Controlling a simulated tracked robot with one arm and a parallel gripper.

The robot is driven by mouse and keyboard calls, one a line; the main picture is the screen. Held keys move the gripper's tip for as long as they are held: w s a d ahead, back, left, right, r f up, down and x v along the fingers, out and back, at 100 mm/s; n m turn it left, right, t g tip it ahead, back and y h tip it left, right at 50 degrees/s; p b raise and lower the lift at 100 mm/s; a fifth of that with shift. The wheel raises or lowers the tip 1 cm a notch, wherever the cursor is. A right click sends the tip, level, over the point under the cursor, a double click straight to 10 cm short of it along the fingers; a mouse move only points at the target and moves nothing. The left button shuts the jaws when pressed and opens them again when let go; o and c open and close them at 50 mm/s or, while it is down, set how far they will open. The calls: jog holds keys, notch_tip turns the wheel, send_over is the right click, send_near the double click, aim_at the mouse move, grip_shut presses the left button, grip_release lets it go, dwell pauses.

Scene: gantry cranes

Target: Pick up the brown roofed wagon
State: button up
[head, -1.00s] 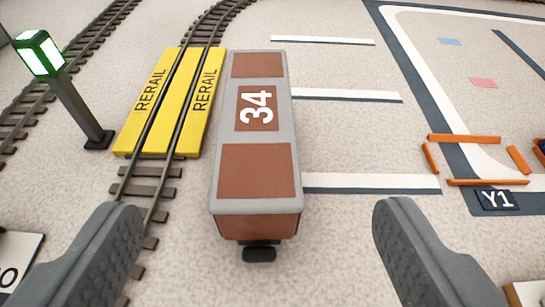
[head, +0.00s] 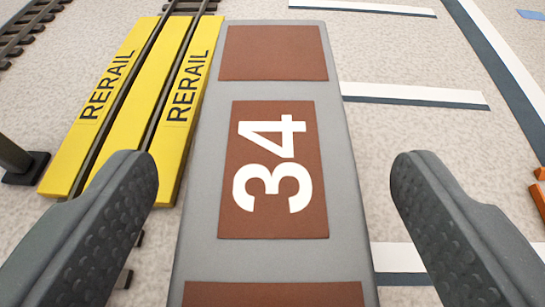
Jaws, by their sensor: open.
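The brown roofed wagon (head: 273,262) fills the middle of the head view. Its roof is grey with brown panels, and the middle panel carries a white number 34. My gripper (head: 272,178) is open, with one grey finger on each side of the wagon in the picture. There is a visible gap between each finger and the roof edges. The near end of the wagon runs out of the bottom of the view, and its sides are hidden under the roof.
A yellow rerail ramp (head: 125,85) on the track lies close along the wagon's left side. A dark post base (head: 25,168) stands at the far left. White and dark floor lines (head: 415,95) mark the pale ground to the right. An orange bar (head: 539,195) shows at the right edge.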

jog(key=shift+w, duration=0.2)
jog(key=c, duration=1.2)
jog(key=shift+r, duration=0.1)
